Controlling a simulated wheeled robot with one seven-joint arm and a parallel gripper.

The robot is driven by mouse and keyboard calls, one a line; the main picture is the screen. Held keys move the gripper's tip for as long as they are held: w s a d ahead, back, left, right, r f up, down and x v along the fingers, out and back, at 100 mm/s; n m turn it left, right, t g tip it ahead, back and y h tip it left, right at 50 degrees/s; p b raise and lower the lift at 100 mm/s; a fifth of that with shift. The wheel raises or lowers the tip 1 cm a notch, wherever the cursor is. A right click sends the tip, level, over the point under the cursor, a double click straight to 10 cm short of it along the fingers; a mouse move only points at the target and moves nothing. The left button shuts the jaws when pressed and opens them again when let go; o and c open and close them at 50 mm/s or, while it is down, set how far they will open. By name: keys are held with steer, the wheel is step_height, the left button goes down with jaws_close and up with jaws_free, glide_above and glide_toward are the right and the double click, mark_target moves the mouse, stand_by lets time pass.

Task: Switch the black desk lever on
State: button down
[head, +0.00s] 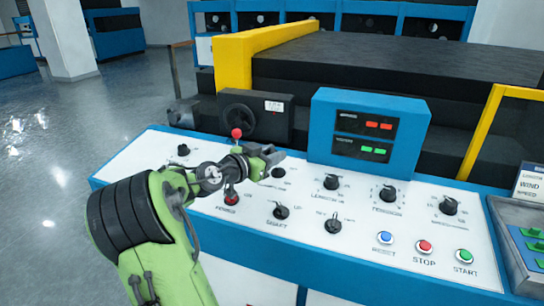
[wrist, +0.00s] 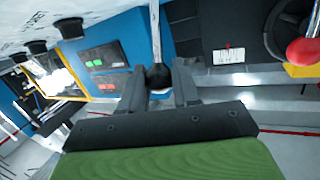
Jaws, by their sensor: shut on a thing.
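The black desk lever shows in the wrist view as a thin metal rod (wrist: 155,28) ending in a round black knob (wrist: 158,77). The knob sits between the two fingers of my gripper (wrist: 160,90), which is shut on it. In the head view my gripper (head: 272,156) is over the back middle of the white control desk (head: 135,180). It hides the black knob there. A dark round base (head: 278,173) shows just below the fingers. Which way the lever is tilted I cannot tell.
A lever with a red ball (head: 237,133) stands close left of my gripper; it also shows in the wrist view (wrist: 303,50). The blue display box (head: 368,130) rises to the right. Several black dials and the blue, red and green buttons (head: 425,247) lie nearer.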

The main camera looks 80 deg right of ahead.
steer(key=c, duration=1.2)
jaws_free()
steer(key=shift+c, duration=0.2)
steer(key=o, duration=0.3)
steer(key=shift+s+a+r, duration=0.1)
steer(key=shift+a, duration=0.15)
steer(key=shift+o, duration=0.2)
steer(key=shift+d, duration=0.1)
steer(key=p+v, duration=0.1)
steer(key=v, duration=1.4)
steer(key=shift+w+a+p, duration=0.25)
steer(key=shift+a+p, duration=0.05)
steer(key=shift+p, duration=0.05)
